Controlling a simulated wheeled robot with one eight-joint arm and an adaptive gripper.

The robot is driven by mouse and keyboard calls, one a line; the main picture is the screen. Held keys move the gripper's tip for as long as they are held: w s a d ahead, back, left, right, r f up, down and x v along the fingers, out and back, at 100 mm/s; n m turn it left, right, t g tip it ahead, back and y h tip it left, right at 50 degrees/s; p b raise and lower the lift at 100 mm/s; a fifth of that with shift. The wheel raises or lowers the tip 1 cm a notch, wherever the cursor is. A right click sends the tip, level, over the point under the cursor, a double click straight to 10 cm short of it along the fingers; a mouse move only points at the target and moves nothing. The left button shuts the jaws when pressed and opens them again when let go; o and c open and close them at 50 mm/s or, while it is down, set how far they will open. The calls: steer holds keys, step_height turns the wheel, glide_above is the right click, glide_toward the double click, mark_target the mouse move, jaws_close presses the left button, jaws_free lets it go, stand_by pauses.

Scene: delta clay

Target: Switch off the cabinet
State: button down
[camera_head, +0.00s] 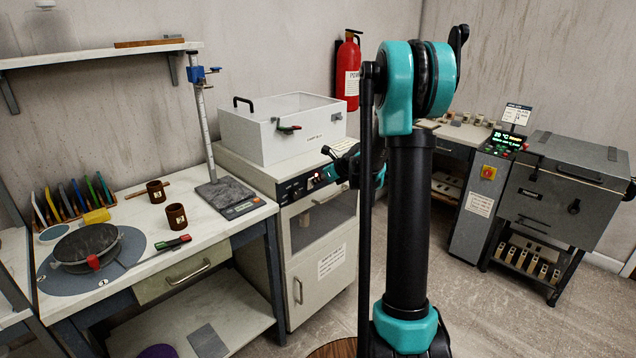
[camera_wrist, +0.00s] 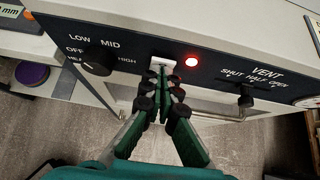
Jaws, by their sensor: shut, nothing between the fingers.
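The cabinet (camera_head: 318,258) is a pale unit with a glazed door and a dark control panel on its upper front. In the wrist view, the panel (camera_wrist: 130,51) carries a small white switch (camera_wrist: 163,63), with a lit red lamp (camera_wrist: 191,62) just right of it. My gripper (camera_wrist: 163,80) is shut and empty, its fingertips right at the switch and covering part of it. I cannot tell whether they touch it. In the head view my gripper (camera_head: 332,163) is at the panel, partly hidden by my arm.
A black heat knob (camera_wrist: 97,60) is left of the switch and a vent slider (camera_wrist: 246,98) is to the right. A white box (camera_head: 290,136) sits on the cabinet. A worktable (camera_head: 190,262) stands left; a grey kiln-like unit (camera_head: 560,190) stands right, with open floor between.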

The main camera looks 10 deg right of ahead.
steer(key=shift+w+a+r, duration=0.1)
steer(key=shift+w+a, duration=0.1)
steer(key=shift+w, duration=0.1)
steer(key=shift+r, duration=0.15)
steer(key=shift+r, duration=0.7)
